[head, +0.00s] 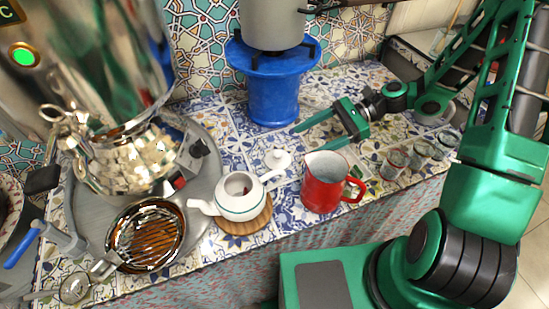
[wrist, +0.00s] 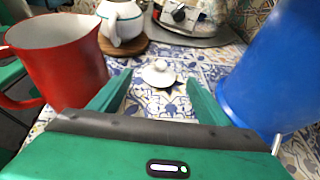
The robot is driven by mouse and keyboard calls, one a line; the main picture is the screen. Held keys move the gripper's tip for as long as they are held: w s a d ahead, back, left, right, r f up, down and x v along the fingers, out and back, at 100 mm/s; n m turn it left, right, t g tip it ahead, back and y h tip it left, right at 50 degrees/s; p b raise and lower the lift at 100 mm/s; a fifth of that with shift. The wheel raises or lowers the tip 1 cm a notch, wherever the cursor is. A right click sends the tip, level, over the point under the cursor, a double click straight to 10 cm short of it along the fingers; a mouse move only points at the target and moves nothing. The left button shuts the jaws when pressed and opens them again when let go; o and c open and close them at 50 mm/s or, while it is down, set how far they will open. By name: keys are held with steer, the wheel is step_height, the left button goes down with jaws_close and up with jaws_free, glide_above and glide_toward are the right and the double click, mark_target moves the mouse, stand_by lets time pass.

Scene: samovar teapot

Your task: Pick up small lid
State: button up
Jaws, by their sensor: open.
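The small white lid (head: 277,159) with a round knob lies on the patterned tiles just behind and right of the white teapot (head: 240,196). The teapot is uncovered and stands on a round wooden coaster (head: 244,226). My gripper (head: 301,140) is open and empty, to the right of the lid and apart from it, low over the tiles. In the wrist view the lid (wrist: 159,73) lies ahead, centred between my two green fingers (wrist: 155,95).
A red pitcher (head: 322,183) stands in front of my gripper and a blue cylindrical stand (head: 273,95) behind it. Both flank the fingers closely in the wrist view. Small glasses (head: 395,162) stand at the right. A large metal samovar (head: 120,110) fills the left.

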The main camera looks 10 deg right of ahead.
mark_target(279, 155)
steer(key=x, duration=0.5)
steer(key=shift+a+f, duration=0.15)
steer(key=shift+a, duration=0.1)
steer(key=shift+x, duration=2.55)
steer(key=shift+d+f, duration=0.25)
jaws_close()
